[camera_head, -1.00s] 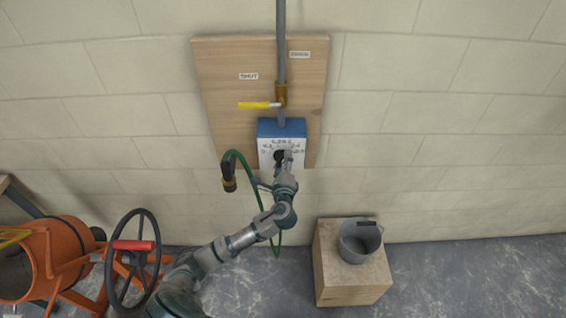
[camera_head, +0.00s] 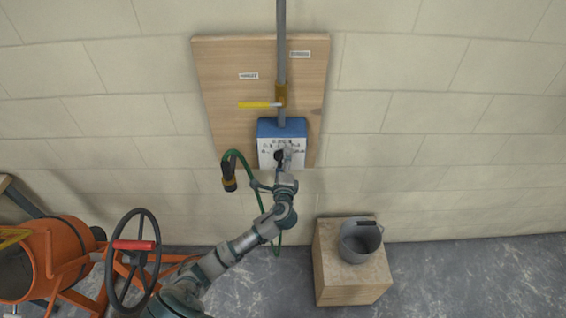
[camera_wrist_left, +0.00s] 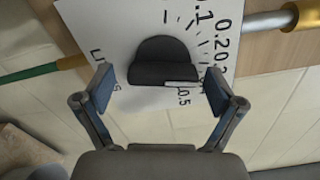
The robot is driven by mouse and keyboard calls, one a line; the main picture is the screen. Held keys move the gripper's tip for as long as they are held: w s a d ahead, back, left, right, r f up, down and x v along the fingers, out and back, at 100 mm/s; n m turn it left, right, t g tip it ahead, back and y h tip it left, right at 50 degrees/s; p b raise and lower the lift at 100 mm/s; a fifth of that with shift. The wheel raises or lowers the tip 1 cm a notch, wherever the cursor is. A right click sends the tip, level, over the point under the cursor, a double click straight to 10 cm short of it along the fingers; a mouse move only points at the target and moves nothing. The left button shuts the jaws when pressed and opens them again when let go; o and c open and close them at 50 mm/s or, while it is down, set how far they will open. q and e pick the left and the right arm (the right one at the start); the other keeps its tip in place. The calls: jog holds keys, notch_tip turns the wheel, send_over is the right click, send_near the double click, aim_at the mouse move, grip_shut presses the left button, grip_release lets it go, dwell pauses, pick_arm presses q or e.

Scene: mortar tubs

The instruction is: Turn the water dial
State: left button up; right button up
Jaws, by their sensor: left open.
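The water dial is a black knob (camera_head: 279,156) on the white, numbered face of a blue-topped box (camera_head: 282,127) on the wall. In the left wrist view the knob (camera_wrist_left: 163,60) is a half-round black piece with a flat near side, printed numbers and tick marks around it. My left gripper (camera_head: 287,152) is in front of the dial face and partly covers it. In the left wrist view its fingers (camera_wrist_left: 158,88) are spread apart, one on each side of the knob, with gaps between them and the knob. My right gripper is not in view.
A yellow-handled valve (camera_head: 260,105) sits on the grey pipe above the box. A green hose (camera_head: 239,156) hangs to the left. A grey bucket (camera_head: 359,246) stands on a wooden block (camera_head: 345,283) at right. An orange mixer (camera_head: 60,252) with a black wheel stands at left.

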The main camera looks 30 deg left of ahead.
pick_arm(q)
jog(key=v, duration=1.2)
jog(key=shift+w+f, duration=0.1)
notch_tip(320, 180, down, 26)
jog(key=g+h, duration=0.4)
jog(key=s+f+n+g+h, duration=0.1)
jog(key=s+f+n+g, duration=0.1)
jog(key=s+f, duration=0.5)
jog(key=s+f+n+g+h, duration=0.1)
jog(key=s+f+g, duration=0.1)
jog(key=f, duration=1)
jog(key=s+d+f+n+g+h, duration=0.1)
jog(key=s+f+n+g, duration=0.1)
jog(key=s+f, duration=0.55)
jog(key=s+d+f+n+g+h, duration=0.1)
jog(key=s+d+f+n+g, duration=0.1)
jog(key=s+f, duration=0.55)
jog(key=s+d+f+n+g, duration=0.1)
jog(key=s+f+n, duration=0.1)
jog(key=s, duration=0.8)
jog(key=s+d+f+n+g+h, duration=0.1)
jog(key=s+f+n, duration=0.2)
jog(key=s, duration=0.8)
jog(key=shift+s, duration=0.35)
jog(key=shift+w, duration=0.1)
